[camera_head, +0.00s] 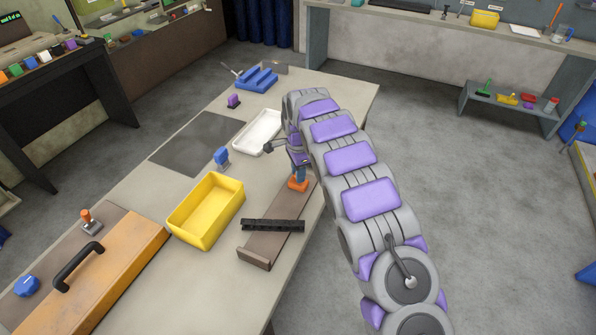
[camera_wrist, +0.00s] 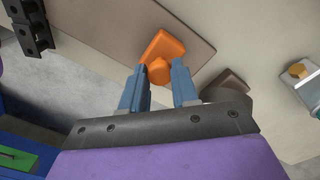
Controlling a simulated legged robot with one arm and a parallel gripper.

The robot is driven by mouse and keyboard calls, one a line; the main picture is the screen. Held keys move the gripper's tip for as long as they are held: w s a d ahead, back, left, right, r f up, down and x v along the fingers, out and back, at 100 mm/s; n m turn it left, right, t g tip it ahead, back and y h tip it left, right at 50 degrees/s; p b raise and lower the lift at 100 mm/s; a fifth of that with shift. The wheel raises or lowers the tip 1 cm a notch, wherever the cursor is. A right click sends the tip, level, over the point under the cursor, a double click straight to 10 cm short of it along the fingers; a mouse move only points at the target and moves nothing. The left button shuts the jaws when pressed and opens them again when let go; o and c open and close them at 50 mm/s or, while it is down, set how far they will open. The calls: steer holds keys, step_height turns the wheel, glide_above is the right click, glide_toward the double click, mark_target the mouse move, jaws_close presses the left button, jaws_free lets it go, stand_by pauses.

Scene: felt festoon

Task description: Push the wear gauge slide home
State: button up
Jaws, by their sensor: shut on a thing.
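The wear gauge appears as a brown base plate (camera_head: 281,231) near the right edge of the bench, with a black toothed bar (camera_head: 272,225) lying across it. An orange slide (camera_head: 298,185) is at the plate's far end, apart from the toothed bar. In the wrist view the orange slide (camera_wrist: 163,43) has a round knob (camera_wrist: 158,71) between my two blue fingers. My gripper (camera_wrist: 159,75) is shut on this knob; it also shows from above in the head view (camera_head: 300,173). The toothed bar (camera_wrist: 30,27) is at the upper left of the wrist view.
A yellow bin (camera_head: 206,209) stands left of the plate, and a white tray (camera_head: 258,132) lies beyond it. An orange-brown panel with a black handle (camera_head: 77,266) is at the near left. The bench's right edge is close beside the plate.

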steer(key=shift+w, duration=0.1)
jaws_close()
steer(key=shift+a, duration=0.1)
steer(key=s, duration=0.1)
steer(key=s+a+p, duration=0.1)
steer(key=s, duration=0.1)
steer(key=s+p, duration=0.1)
steer(key=shift+s+a+r, duration=0.15)
steer(key=shift+a+r, duration=0.05)
steer(key=shift+a, duration=0.05)
steer(key=shift+s+a+f, duration=0.1)
steer(key=shift+s+a, duration=0.05)
steer(key=shift+s, duration=0.3)
steer(key=shift+s+a+f, duration=0.1)
steer(key=shift+s+a, duration=0.05)
steer(key=shift+s, duration=0.25)
steer(key=shift+o, duration=2.1)
jaws_free()
steer(key=shift+s, duration=0.15)
steer(key=shift+o, duration=1.1)
steer(key=shift+a, duration=0.1)
